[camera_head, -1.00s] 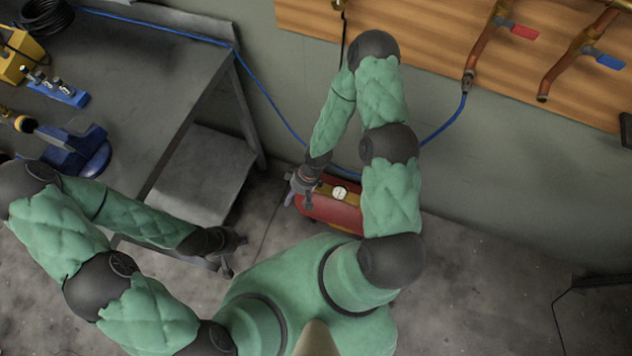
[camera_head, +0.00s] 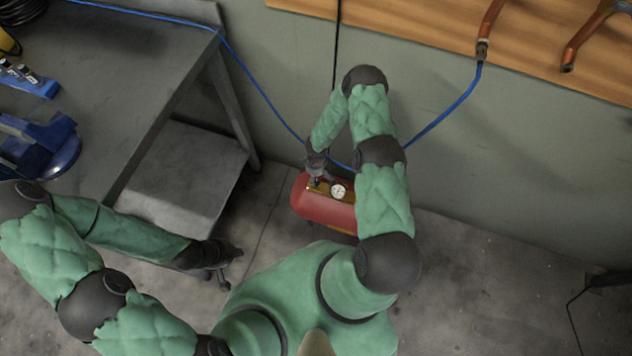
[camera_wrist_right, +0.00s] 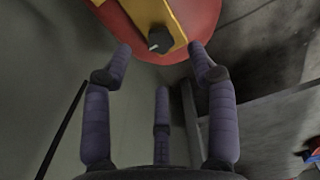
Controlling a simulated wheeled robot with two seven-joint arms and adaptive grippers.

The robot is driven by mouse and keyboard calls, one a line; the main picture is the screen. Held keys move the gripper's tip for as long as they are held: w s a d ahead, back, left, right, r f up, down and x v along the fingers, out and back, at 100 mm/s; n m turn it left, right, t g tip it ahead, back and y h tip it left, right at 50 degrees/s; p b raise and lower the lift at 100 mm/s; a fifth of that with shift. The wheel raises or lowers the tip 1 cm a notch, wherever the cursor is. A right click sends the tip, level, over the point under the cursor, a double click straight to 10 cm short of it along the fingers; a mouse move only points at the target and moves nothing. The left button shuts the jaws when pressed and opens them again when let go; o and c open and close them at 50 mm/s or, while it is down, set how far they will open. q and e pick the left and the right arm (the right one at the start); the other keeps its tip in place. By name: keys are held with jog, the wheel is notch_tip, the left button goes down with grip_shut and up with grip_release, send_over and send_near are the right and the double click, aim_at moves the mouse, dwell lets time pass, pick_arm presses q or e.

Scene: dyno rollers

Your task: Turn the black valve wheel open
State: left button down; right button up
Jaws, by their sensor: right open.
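The black valve wheel (camera_wrist_right: 160,40) is a small lobed knob on the yellow panel (camera_wrist_right: 150,14) of the red tank (camera_head: 326,208). In the right wrist view it is near the top middle, ahead of my right gripper (camera_wrist_right: 160,62), with a finger on either side. The fingers are spread and empty, and a gap shows between them and the wheel. In the head view my right gripper (camera_head: 317,170) is at the back left of the tank, by the panel; the wheel is hard to make out there. My left gripper (camera_head: 222,270) hangs empty left of the tank, fingers apart.
A white-faced gauge (camera_head: 338,191) sits on the panel beside my right gripper. A grey workbench (camera_head: 120,90) with a lower shelf (camera_head: 185,170) stands to the left. A blue hose (camera_head: 440,118) runs behind the tank along the wall.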

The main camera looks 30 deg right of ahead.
aim_at(316, 182)
notch_tip(316, 182, down, 5)
jog(key=shift+f+b, duration=0.1)
jog(key=shift+b, duration=0.8)
jog(key=c, duration=1.1)
